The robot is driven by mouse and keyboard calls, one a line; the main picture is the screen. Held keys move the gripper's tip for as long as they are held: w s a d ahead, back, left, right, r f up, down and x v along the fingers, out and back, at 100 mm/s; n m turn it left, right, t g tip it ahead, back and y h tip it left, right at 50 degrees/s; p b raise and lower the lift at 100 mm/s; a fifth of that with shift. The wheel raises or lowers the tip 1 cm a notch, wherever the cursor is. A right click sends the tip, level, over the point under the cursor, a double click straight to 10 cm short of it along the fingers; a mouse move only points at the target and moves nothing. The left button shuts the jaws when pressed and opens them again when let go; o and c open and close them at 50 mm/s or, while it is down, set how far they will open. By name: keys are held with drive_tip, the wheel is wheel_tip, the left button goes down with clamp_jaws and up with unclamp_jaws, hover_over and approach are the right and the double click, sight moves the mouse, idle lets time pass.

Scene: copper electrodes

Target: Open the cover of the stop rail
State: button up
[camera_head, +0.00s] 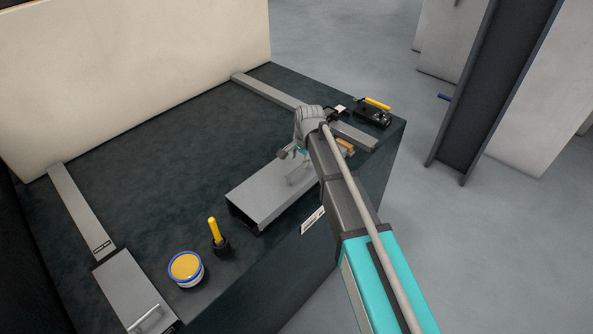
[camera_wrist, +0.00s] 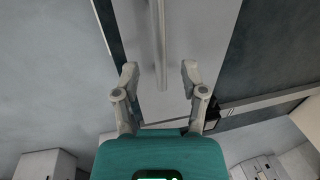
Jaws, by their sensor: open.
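A long grey metal cover (camera_head: 262,194) lies at the front edge of the dark bench. It has a raised bar handle (camera_head: 299,172), partly hidden by my arm. The cover looks flat and closed. In the wrist view the pale cover (camera_wrist: 200,30) runs away beneath my gripper, with the handle (camera_wrist: 158,40) lengthwise along it. My gripper (camera_wrist: 159,72) is open, one finger on each side of the handle's near end. No contact shows. In the head view my gripper (camera_head: 291,161) is above the cover's right part, partly hidden by my arm.
A second grey cover with a handle (camera_head: 133,283) lies at the bench's left. A blue-and-yellow tin (camera_head: 186,268) and a yellow-handled tool in a black holder (camera_head: 216,234) stand left of the middle cover. A black device (camera_head: 373,116) lies at the right corner.

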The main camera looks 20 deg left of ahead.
sight(297, 167)
drive_tip(key=shift+w+a+f+b, duration=0.1)
drive_tip(key=shift+a+f+b, duration=0.1)
drive_tip(key=shift+f+b, duration=0.75)
drive_tip(key=shift+w+a+f+b, duration=0.1)
drive_tip(key=shift+a+f+b, duration=0.1)
drive_tip(key=shift+f+b, duration=0.65)
drive_tip(key=shift+f, duration=0.15)
clamp_jaws()
